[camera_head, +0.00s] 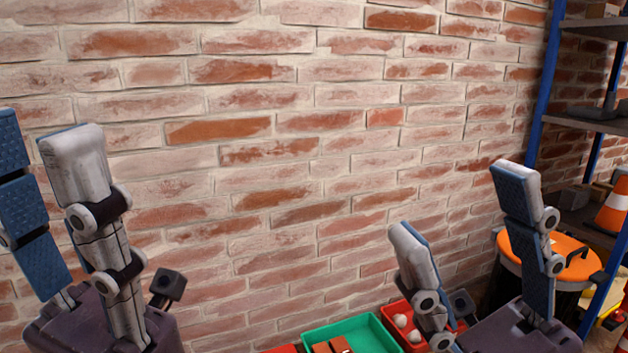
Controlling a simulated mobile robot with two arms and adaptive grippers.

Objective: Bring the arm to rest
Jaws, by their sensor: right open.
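My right gripper (458,203) stands at the lower right with its two fingers pointing up and spread wide apart. Nothing is between the fingers. My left gripper (40,135) stands at the left edge, fingers also pointing up. Its fingers are apart with wall visible between them, and it holds nothing that I can see. Its far finger is partly cut off by the picture's edge. Most of both arms is out of view below.
A brick wall (300,150) fills the background. Low down are a green tray (377,338) with reddish blocks and a red bin (393,312) with white round things. At the right are an orange-topped drum (572,262), a blue-framed shelf (545,85) and a traffic cone (614,205).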

